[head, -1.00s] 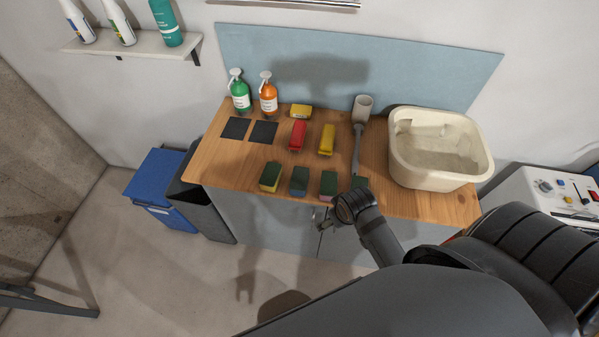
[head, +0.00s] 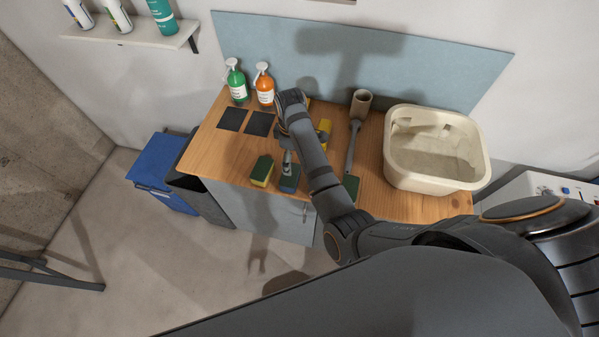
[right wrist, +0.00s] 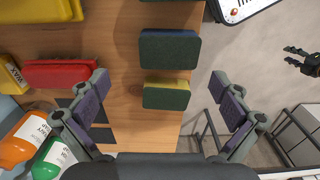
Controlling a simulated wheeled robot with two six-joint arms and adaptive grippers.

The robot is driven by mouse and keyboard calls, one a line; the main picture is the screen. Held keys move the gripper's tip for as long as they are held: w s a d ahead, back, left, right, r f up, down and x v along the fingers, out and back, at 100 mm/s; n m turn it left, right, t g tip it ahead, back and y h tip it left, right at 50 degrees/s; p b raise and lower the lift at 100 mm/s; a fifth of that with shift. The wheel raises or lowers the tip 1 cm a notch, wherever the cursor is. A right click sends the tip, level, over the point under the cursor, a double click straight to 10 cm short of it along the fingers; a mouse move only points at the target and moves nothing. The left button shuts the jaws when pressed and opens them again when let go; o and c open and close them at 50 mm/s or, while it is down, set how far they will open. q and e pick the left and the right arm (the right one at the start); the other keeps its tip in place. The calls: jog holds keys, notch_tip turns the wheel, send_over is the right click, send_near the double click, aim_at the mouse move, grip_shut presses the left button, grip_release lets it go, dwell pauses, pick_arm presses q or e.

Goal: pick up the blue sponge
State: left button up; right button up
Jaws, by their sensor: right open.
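The blue sponge (head: 289,184), with a dark green top, lies near the front edge of the wooden counter, just right of a yellow sponge (head: 262,172). In the right wrist view the blue sponge (right wrist: 170,50) lies beyond the yellow sponge (right wrist: 166,94). My right gripper (head: 287,160) is above the counter beside the blue sponge in the head view. In the right wrist view its open fingers (right wrist: 162,97) are wide apart with nothing held; the yellow sponge shows between them. My left gripper (right wrist: 298,60) shows small at the right edge there, fingers apart.
On the counter (head: 225,155) are green (head: 236,82) and orange (head: 265,88) bottles, dark squares (head: 232,120), a brush (head: 353,140) and a cream basin (head: 400,170). My right arm hides other sponges.

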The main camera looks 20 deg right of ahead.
jog(key=shift+s+a+f, duration=0.2)
jog(key=shift+a+f, duration=0.2)
jog(key=shift+f, duration=0.25)
jog(key=shift+s+a+f, duration=0.15)
jog(key=shift+a+f, duration=0.2)
jog(key=shift+f, duration=0.25)
jog(key=shift+a+f, duration=0.2)
jog(key=shift+f, duration=0.25)
jog(key=shift+a+f, duration=0.2)
jog(key=shift+f, duration=0.25)
jog(key=shift+d+f, duration=0.2)
jog(key=shift+w+d+f, duration=0.1)
jog(key=shift+d+f, duration=0.05)
jog(key=shift+d, duration=0.1)
notch_tip(320, 180, down, 2)
jog(key=shift+d+f+b, duration=0.1)
jog(key=shift+b, duration=0.65)
jog(key=f+b, duration=0.2)
jog(key=b, duration=0.1)
jog(key=f+b, duration=0.1)
jog(key=shift+s+a, duration=0.25)
jog(key=shift+w, duration=0.1)
jog(key=shift+d+r, duration=0.1)
jog(key=shift+r, duration=0.05)
pick_arm(q)
notch_tip(320, 180, down, 6)
jog(key=a, duration=0.2)
jog(key=shift+s, duration=0.25)
pick_arm(e)
jog(key=c, duration=0.6)
